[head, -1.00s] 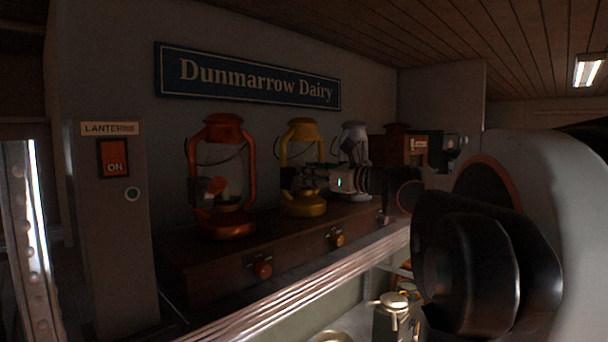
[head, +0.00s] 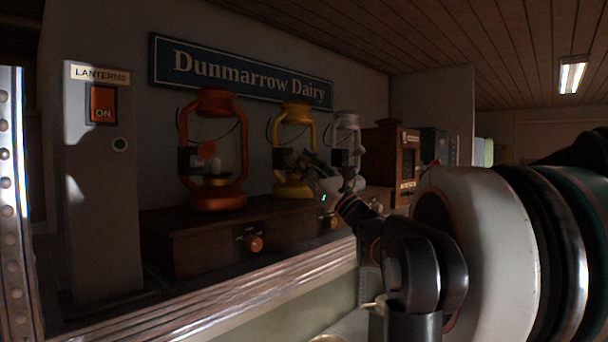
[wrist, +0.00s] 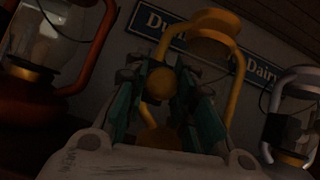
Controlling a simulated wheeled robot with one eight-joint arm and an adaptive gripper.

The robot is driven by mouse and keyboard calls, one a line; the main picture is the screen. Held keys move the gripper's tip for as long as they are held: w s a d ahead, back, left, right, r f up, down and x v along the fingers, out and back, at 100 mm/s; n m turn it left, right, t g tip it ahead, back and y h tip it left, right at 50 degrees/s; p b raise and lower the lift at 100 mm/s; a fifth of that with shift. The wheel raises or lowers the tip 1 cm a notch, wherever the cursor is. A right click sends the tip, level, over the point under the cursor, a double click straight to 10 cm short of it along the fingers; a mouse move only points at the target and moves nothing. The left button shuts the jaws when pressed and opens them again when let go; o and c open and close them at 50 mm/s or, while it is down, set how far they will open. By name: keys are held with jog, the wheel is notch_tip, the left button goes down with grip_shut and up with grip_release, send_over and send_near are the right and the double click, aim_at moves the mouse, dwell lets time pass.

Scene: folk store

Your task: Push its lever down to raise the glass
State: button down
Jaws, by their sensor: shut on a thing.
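The yellow lantern (head: 293,189) stands on a wooden shelf between a red lantern (head: 219,203) and a silver one (head: 346,125). In the wrist view the yellow lantern (wrist: 207,38) rises behind my fingers. My gripper (head: 309,164) is in front of it. In the wrist view my gripper (wrist: 161,80) is shut on a round yellow knob (wrist: 160,84), which looks like the lantern's lever end. My fingers hide most of the lantern's middle, so I cannot tell the lever's angle or the glass's height.
The shelf front carries knobs, including an orange one (head: 253,243). A wooden box (head: 388,156) stands right of the silver lantern. A "LANTERNS" switch panel (head: 103,104) reading ON is at the left. A metal-edged counter (head: 215,315) runs in front.

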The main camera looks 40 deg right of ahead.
jog(key=shift+w+f+t+y+b, duration=0.15)
jog(key=shift+f+t+y+b, duration=0.35)
jog(key=shift+t+b, duration=0.65)
jog(key=shift+f+n, duration=0.1)
jog(key=shift+n, duration=0.2)
jog(key=c, duration=1.3)
grip_release()
jog(key=shift+c, duration=0.2)
jog(key=v, duration=1.2)
jog(key=shift+w, duration=0.15)
